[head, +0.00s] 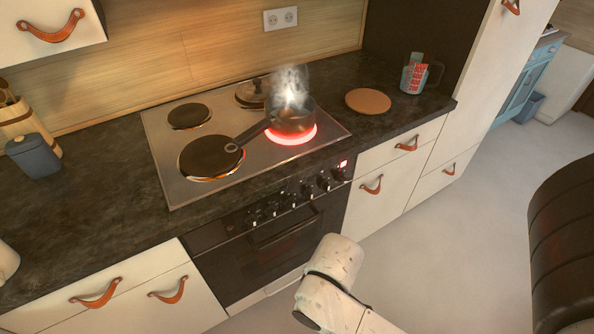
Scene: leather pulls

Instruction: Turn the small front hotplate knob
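The cooker's row of dark knobs (291,199) runs along the front panel above the oven door. I cannot tell which knob belongs to which hotplate, nor read the knob angles. The front right hotplate (292,139) glows red under a dark saucepan (291,118), which steams. The saucepan handle points left over the larger front left hotplate (208,158). A pale link of my arm shows below and in front of the oven, apart from the knobs. My gripper's fingers do not show.
A round brown board (368,101) and a measuring jug (414,76) are on the right counter. Leather pulls (371,185) stick out from drawers.

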